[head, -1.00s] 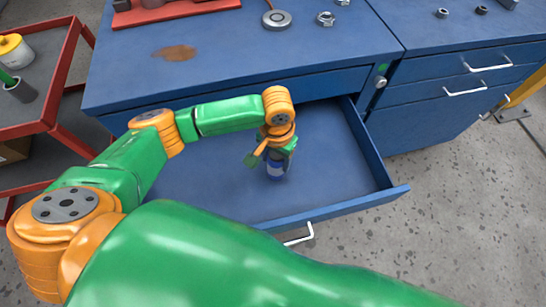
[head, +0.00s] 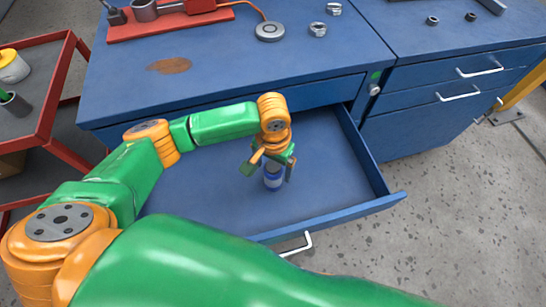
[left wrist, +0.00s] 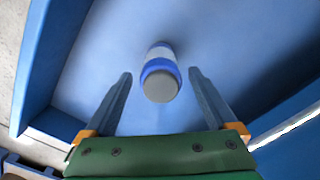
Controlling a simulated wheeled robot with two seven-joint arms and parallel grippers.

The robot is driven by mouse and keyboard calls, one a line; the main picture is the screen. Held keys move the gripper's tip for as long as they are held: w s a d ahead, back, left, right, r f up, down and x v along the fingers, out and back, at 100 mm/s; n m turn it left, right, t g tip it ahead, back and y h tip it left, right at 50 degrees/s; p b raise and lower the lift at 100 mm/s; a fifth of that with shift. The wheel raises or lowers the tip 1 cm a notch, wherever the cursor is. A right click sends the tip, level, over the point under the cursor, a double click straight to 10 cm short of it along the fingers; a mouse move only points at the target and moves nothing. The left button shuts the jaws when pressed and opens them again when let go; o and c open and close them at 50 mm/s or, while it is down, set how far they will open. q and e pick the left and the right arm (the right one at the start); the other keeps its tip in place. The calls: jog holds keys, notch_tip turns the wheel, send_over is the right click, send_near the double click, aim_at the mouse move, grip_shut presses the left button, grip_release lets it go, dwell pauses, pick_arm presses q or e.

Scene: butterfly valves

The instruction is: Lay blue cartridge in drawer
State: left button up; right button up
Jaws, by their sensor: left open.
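The blue cartridge (head: 273,179), with a pale band and a grey end, is inside the open blue drawer (head: 335,190). In the left wrist view the cartridge (left wrist: 160,75) lies beyond and between my fingertips, with a gap on both sides. The drawer floor (left wrist: 225,50) shows around it. My left gripper (head: 269,172) is open just above the cartridge, and its fingers partly hide it in the head view. In the left wrist view my left gripper (left wrist: 160,78) holds nothing. My right gripper is not in view.
The blue bench top (head: 240,55) above the drawer holds a red tool base (head: 165,22), a grey disc (head: 270,31) and a nut (head: 318,29). A red cart (head: 45,120) stands at the left. The drawer's right side is empty.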

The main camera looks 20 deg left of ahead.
pick_arm(q)
notch_tip(320, 180, up, 10)
jog(key=shift+f+p, duration=0.1)
jog(key=shift+p, duration=0.4)
